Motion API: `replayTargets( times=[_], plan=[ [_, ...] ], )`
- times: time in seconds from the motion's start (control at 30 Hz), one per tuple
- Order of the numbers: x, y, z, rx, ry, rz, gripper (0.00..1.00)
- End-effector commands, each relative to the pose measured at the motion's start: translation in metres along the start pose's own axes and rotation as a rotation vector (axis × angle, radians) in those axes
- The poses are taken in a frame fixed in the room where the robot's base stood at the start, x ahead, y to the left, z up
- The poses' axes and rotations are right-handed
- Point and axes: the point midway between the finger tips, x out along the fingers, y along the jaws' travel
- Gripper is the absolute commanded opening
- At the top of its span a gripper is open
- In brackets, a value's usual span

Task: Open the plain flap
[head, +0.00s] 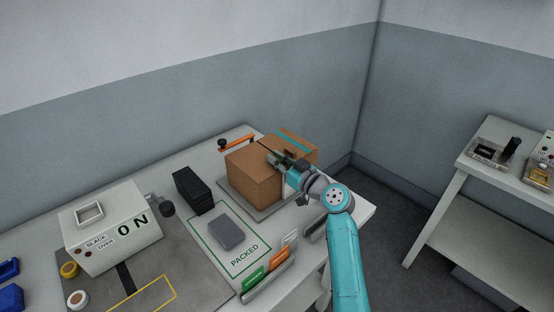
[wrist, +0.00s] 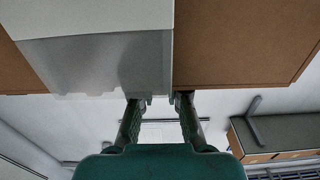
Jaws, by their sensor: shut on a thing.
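A brown cardboard box (head: 253,184) stands on a grey plate near the far end of the bench. The part of its top with a teal stripe (head: 291,140) is on the right; the plain flap (head: 246,153) is on the left. My gripper (head: 275,158) is at the box's upper front edge, near the middle between these parts. In the wrist view my fingers (wrist: 164,98) straddle a thin edge where a pale grey panel (wrist: 95,65) meets a brown panel (wrist: 240,45). They appear shut on the flap's edge; the exact contact is small and partly hidden.
A grey block (head: 227,233) lies in the PACKED outline. A wall (head: 310,100) rises behind the bench.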

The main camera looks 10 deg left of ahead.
Motion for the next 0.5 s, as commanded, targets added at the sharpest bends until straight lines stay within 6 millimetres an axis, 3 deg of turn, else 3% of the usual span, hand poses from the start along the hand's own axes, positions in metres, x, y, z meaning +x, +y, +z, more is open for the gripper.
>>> replayTargets(
  times=[0.27, 0.5],
  plan=[
    [0.0, -0.003, -0.009, -0.084, 0.001, -0.001, 0.0],
    [0.0, -0.009, -0.026, -0.267, 0.0, -0.001, 0.0]
  ],
)
